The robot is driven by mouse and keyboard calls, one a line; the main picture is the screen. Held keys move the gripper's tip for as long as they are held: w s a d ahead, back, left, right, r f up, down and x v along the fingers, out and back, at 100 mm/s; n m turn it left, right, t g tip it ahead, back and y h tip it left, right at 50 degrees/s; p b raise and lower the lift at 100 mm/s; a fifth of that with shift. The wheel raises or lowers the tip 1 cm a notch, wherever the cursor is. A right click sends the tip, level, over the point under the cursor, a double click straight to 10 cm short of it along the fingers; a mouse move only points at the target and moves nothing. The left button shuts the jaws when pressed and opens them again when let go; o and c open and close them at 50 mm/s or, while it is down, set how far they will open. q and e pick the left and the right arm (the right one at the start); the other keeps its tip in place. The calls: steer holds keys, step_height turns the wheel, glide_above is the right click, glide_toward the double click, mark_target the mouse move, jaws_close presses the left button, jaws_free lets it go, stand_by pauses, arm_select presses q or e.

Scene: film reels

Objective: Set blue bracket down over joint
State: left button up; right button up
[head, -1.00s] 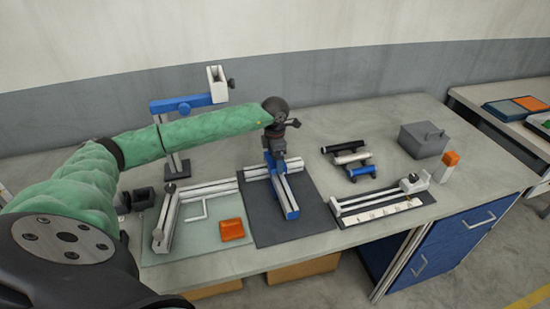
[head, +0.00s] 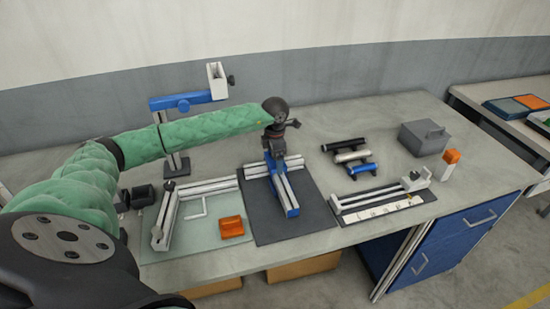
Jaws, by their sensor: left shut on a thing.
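My left gripper (head: 278,153) points down over the far part of the dark mat (head: 305,225), its fingers small and partly hidden by the wrist. It is shut on a blue part, taken as the blue bracket (head: 268,158), of which only a little shows beside the fingers. A blue and silver rail assembly (head: 288,198) runs from under the gripper toward the front of the mat. The joint is hidden under the gripper, and I cannot tell whether the bracket touches it. My right gripper is not in view.
On the left, a glass-like mat (head: 190,247) holds silver rails (head: 167,216) and an orange block (head: 231,227). A blue-armed stand (head: 176,135) rises behind my arm. Right are small cylinders (head: 352,156), a strip fixture (head: 380,200) and a grey box (head: 424,139).

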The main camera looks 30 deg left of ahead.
arm_select(q)
steer(key=shift+f, duration=0.35)
steer(key=o, duration=0.9)
steer(key=shift+c, duration=0.2)
